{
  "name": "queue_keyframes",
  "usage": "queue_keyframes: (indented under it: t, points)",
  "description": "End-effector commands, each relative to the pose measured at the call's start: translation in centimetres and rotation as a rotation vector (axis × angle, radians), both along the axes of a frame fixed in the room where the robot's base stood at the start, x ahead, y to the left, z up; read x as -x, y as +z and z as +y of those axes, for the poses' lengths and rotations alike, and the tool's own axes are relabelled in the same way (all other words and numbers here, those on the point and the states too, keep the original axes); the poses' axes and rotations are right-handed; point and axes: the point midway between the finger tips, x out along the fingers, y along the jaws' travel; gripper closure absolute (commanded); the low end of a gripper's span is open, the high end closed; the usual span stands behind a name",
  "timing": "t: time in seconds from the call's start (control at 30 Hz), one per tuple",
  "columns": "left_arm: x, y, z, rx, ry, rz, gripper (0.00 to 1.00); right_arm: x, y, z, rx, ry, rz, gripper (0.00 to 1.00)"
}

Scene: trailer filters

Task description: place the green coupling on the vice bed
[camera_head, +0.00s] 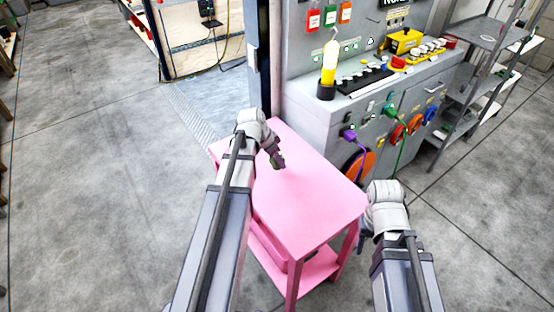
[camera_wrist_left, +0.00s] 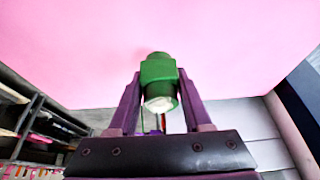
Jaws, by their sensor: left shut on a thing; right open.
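My left gripper (camera_head: 277,161) is above the far part of the pink table (camera_head: 310,205). In the left wrist view its two purple fingers (camera_wrist_left: 158,88) are shut on the green coupling (camera_wrist_left: 159,70), one on each side. The coupling has a blocky middle and a pale round end facing the camera. In the head view it shows only as a tiny dark green bit at the fingertips. My right gripper (camera_head: 363,239) is at the table's right edge, mostly hidden behind its own wrist. I cannot make out a vice bed in either view.
A grey console (camera_head: 410,95) with coloured plugs and cables stands behind the table at right. A yellow bottle (camera_head: 329,62) stands on it. Metal shelves (camera_head: 480,85) are at far right. The pink tabletop looks bare, and the floor at left is clear.

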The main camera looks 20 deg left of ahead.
Motion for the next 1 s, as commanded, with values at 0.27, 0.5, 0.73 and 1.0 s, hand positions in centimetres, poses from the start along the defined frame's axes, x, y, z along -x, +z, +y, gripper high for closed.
queue_keyframes:
  t: [0.27, 0.5, 0.73, 1.0]
  points:
    - [0.0, 4.8, 0.0, 0.0, 0.0, 0.0, 1.0, 0.0, 4.8, 0.0, 0.0, -0.001, 0.0, 0.5]
    - [0.0, 5.5, 0.0, 0.0, 0.0, 0.0, 1.0, 0.0, 5.5, 0.0, 0.0, -0.001, 0.0, 0.5]
    - [0.0, 8.1, 0.0, 0.0, 0.0, 0.0, 1.0, 0.0, 8.1, 0.0, 0.0, -0.001, 0.0, 0.5]
    - [0.0, 9.2, 0.0, 0.0, 0.0, 0.0, 1.0, 0.0, 9.2, 0.0, 0.0, -0.001, 0.0, 0.5]
